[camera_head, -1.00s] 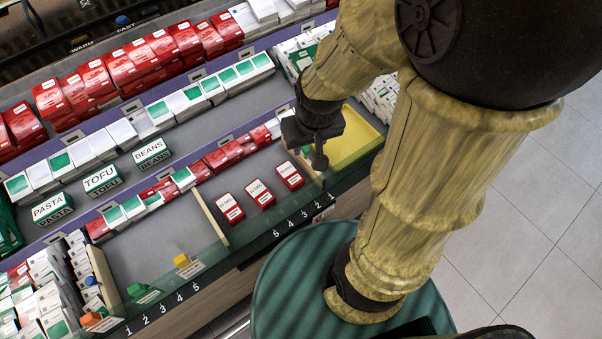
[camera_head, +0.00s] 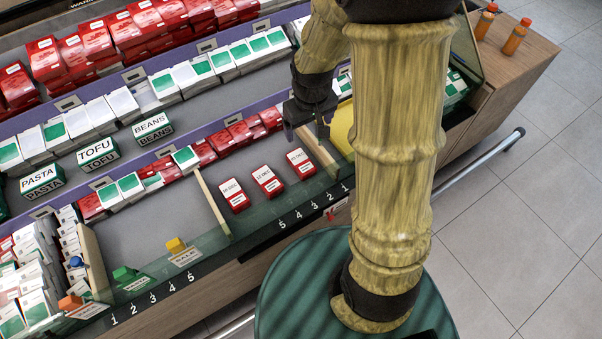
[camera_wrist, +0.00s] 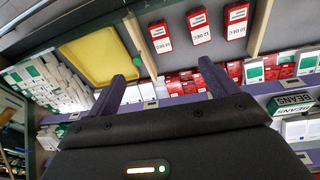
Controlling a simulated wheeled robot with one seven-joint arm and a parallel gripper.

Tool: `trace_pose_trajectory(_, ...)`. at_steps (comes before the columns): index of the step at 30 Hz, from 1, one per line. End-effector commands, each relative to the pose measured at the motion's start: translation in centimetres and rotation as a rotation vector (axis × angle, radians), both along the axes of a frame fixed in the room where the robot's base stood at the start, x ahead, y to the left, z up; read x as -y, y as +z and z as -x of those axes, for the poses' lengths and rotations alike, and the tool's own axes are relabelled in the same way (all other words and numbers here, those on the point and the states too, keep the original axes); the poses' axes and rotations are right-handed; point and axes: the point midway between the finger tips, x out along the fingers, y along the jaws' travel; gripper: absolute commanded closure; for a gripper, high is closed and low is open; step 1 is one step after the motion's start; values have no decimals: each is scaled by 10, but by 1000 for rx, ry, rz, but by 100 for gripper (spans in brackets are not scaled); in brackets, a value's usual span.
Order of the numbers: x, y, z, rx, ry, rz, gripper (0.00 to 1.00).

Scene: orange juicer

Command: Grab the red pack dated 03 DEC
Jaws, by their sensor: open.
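Three red packs with white date labels stand in a row in the front compartment. The right one (camera_head: 301,163) looks to read 03 DEC, though its small label is hard to read; in the wrist view it is the left one (camera_wrist: 161,38), beside the yellow tray. The middle pack (camera_head: 268,182) reads 12 DEC; it also shows in the wrist view (camera_wrist: 197,27). The left pack (camera_head: 233,195) reads 10 DEC, also in the wrist view (camera_wrist: 237,20). My gripper (camera_head: 307,130) is open and empty, above and behind the right pack, fingers apart from it (camera_wrist: 162,75).
A wooden divider (camera_head: 320,154) separates the right pack from the yellow tray (camera_head: 340,128). Another divider (camera_head: 211,203) stands left of the packs. Several red and white boxes (camera_head: 231,137) line the shelf behind. BEANS (camera_head: 152,129) and TOFU (camera_head: 97,153) boxes sit farther left.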

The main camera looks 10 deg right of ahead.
Motion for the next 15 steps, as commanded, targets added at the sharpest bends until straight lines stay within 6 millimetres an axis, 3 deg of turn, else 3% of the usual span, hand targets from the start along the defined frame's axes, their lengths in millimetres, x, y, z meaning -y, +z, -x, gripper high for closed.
trace_pose_trajectory(1, -1, -36, -12, -10, 28, 12, 14)
trace_pose_trajectory(6, -4, -101, -47, -33, 125, 52, 14)
trace_pose_trajectory(10, -6, -131, -64, -42, 176, 74, 14)
trace_pose_trajectory(15, -6, -139, -71, -45, 199, 84, 14)
